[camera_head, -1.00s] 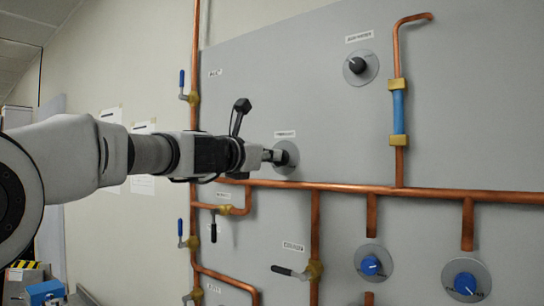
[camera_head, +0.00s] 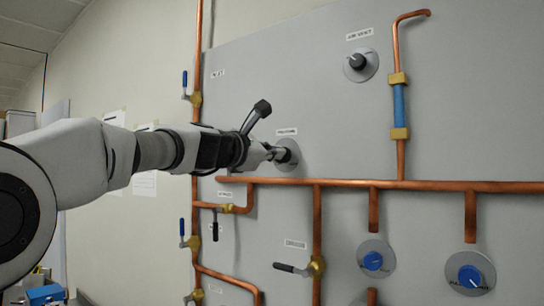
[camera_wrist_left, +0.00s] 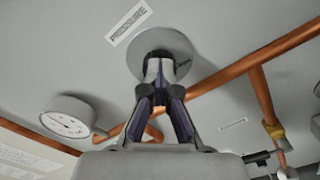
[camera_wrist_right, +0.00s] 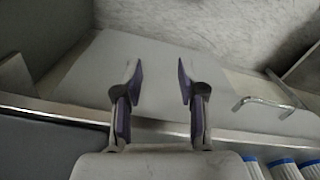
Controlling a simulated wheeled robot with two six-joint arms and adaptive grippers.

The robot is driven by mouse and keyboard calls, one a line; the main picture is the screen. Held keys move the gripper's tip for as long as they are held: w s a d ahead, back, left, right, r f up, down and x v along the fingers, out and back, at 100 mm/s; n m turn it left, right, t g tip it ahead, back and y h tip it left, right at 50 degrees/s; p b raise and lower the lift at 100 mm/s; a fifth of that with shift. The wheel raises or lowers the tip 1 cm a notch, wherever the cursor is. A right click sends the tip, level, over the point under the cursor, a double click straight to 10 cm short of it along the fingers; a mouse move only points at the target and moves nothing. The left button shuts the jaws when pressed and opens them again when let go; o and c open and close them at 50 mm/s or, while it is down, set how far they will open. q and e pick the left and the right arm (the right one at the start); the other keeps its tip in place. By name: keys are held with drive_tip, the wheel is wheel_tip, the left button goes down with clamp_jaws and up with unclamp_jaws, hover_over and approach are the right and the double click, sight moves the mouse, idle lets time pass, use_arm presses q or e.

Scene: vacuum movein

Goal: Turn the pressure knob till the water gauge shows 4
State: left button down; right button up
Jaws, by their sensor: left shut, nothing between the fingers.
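The pressure knob's round grey plate (camera_head: 293,151) is on the wall panel under a small label. The plate and its PRESSURE label also show in the left wrist view (camera_wrist_left: 178,42). My left gripper (camera_wrist_left: 160,70) is shut with its fingertips in front of this plate, and they hide the knob itself. I cannot tell whether they touch it. In the head view the left gripper (camera_head: 278,155) points at the plate. A round white gauge (camera_wrist_left: 66,117) shows at left in the left wrist view; its reading is too small to tell. My right gripper (camera_wrist_right: 160,78) is open and empty, away from the panel.
A copper pipe (camera_head: 430,185) runs across the panel just below the plate. The air vent knob (camera_head: 357,62) is at upper right, and two blue knobs (camera_head: 373,261) (camera_head: 470,276) are at lower right. A black-handled valve (camera_head: 291,268) is below.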

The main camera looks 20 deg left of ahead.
use_arm(q)
drive_tip(key=shift+m+b, duration=1.5)
drive_tip(key=shift+m, duration=2.2)
